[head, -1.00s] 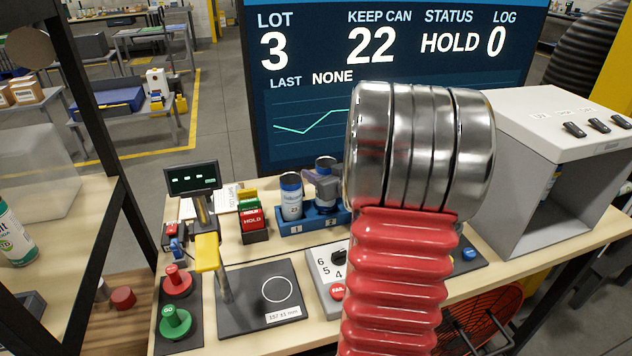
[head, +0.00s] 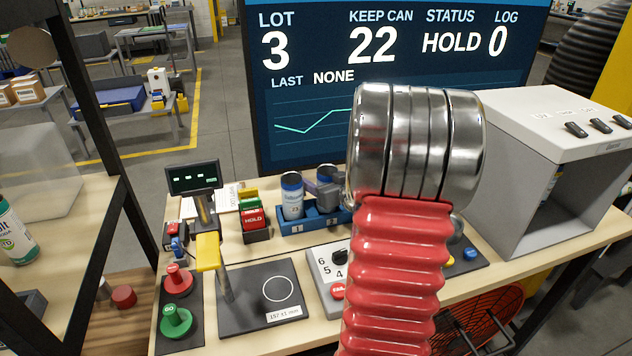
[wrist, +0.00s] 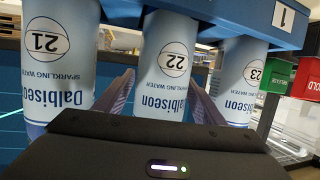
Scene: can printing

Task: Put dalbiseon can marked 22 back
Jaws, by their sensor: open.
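The dalbiseon can marked 22 (wrist: 172,70) is light blue and white. It stands in the blue rack (wrist: 215,15) between the can marked 21 (wrist: 55,65) and the can marked 23 (wrist: 243,85); the wrist picture is upside down. My gripper (wrist: 163,100) is open, one finger on each side of can 22. Whether the fingers touch it I cannot tell. In the head view, can 23 (head: 292,197) is in the slot labelled 1 of the rack (head: 297,226). Can 22 (head: 326,171) shows only its top, and my arm hides can 21.
A screen (head: 385,60) behind reads KEEP CAN 22, HOLD. Red and green HOLD and release blocks (head: 254,215) stand left of the rack. In front are a circled pad (head: 258,290) and a dial panel (head: 328,270). A grey box (head: 550,170) stands right.

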